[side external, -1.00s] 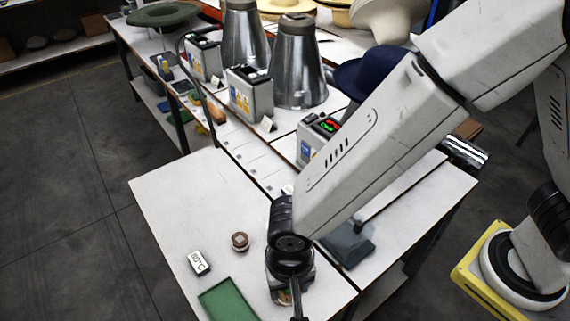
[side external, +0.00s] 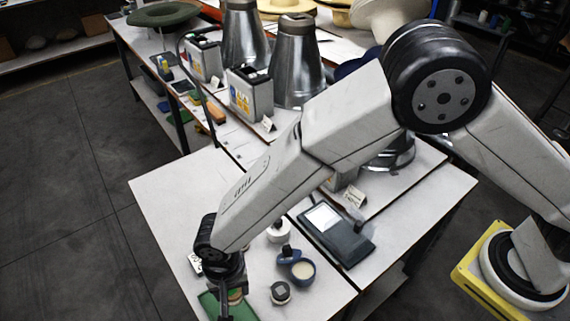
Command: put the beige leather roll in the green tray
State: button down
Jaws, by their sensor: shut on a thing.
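My gripper (side external: 226,308) points down over the green tray (side external: 207,302) at the front of the white table. It is shut on the beige leather roll (side external: 237,295), of which only a small tan part shows beside the fingers. The roll is over or close to the tray's right side; I cannot tell whether it touches the tray. My wrist and fingers hide much of the tray.
Right of the tray are a small dark-and-grey round item (side external: 280,293), a blue cup with pale contents (side external: 302,270) and a white round item (side external: 278,233). A dark flat device (side external: 340,240) lies further right.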

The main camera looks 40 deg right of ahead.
jog(key=shift+w+a+f, duration=0.3)
jog(key=shift+w+f, duration=0.1)
jog(key=shift+f, duration=0.2)
jog(key=shift+w+a+f, duration=0.3)
jog(key=shift+w+f, duration=0.05)
jog(key=shift+f, duration=0.25)
jog(key=shift+w+a+f, duration=0.1)
jog(key=shift+f, duration=0.1)
jog(key=shift+w+a+f, duration=0.1)
jog(key=shift+f, duration=1.5)
jog(key=shift+f, duration=0.15)
jog(key=shift+c, duration=0.4)
grip_release()
notch_tip(320, 180, up, 12)
